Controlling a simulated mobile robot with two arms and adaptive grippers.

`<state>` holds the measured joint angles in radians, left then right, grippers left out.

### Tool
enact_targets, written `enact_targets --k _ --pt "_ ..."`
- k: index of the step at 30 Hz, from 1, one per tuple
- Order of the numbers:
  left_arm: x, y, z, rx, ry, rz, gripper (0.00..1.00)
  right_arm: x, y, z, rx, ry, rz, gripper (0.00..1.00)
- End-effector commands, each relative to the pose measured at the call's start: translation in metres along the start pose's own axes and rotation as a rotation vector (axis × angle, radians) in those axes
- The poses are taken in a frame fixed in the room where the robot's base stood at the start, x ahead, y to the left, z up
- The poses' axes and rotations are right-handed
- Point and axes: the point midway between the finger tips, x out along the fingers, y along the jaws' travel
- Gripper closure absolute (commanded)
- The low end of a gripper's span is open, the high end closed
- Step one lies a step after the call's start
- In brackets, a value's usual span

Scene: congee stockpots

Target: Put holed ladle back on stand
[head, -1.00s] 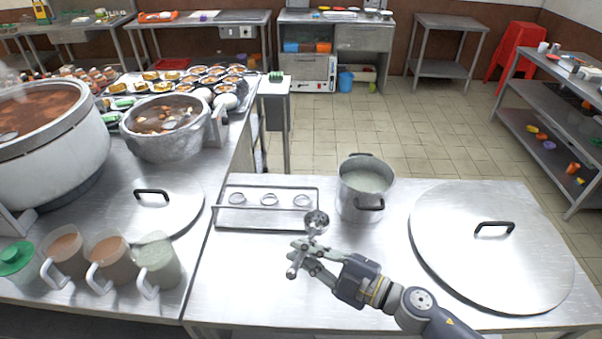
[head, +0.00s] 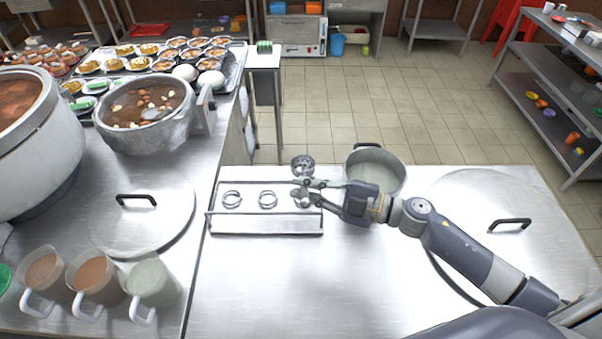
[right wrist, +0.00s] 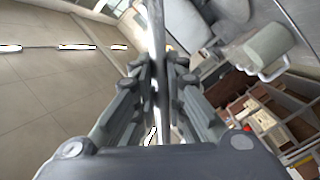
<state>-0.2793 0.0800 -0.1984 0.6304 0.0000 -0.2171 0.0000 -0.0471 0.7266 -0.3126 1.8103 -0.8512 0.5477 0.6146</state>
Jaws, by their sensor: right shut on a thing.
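The metal stand (head: 265,233) with a row of rings lies on the right steel table. Its left ring (head: 232,199) and middle ring (head: 268,199) look empty. My right gripper (head: 306,190) is over the stand's right end, shut on the holed ladle (head: 302,164). The ladle's small round perforated head points up above the fingers. Its thin shaft (right wrist: 157,35) runs between the fingers in the right wrist view. The fingers partly hide the right ring, and I cannot tell whether the ladle's handle is inside it. My left gripper is not in view.
A steel pot (head: 378,165) stands just right of the stand, close behind my right gripper. A large lid (head: 470,215) lies at the right under my arm. Cups (head: 95,278), another lid (head: 150,222) and a stockpot (head: 150,135) are left. The table's front is clear.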

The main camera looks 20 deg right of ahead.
Motion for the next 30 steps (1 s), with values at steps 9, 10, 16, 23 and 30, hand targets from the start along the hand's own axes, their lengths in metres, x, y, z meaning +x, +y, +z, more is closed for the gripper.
enact_targets --k 9,10,16,23,30 --pt "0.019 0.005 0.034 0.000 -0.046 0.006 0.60 0.001 -0.016 0.013 0.000 0.001 0.001 1.00" --pt "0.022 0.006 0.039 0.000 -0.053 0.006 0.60 0.001 -0.018 0.015 0.001 0.001 0.001 1.00" --pt "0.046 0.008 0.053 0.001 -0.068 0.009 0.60 0.002 -0.036 0.029 -0.001 0.000 0.002 1.00" --pt "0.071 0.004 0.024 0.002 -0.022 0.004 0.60 0.002 -0.055 0.045 0.001 0.000 0.001 1.00" --pt "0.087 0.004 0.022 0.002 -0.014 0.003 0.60 0.003 -0.073 0.061 -0.001 0.000 0.000 1.00"
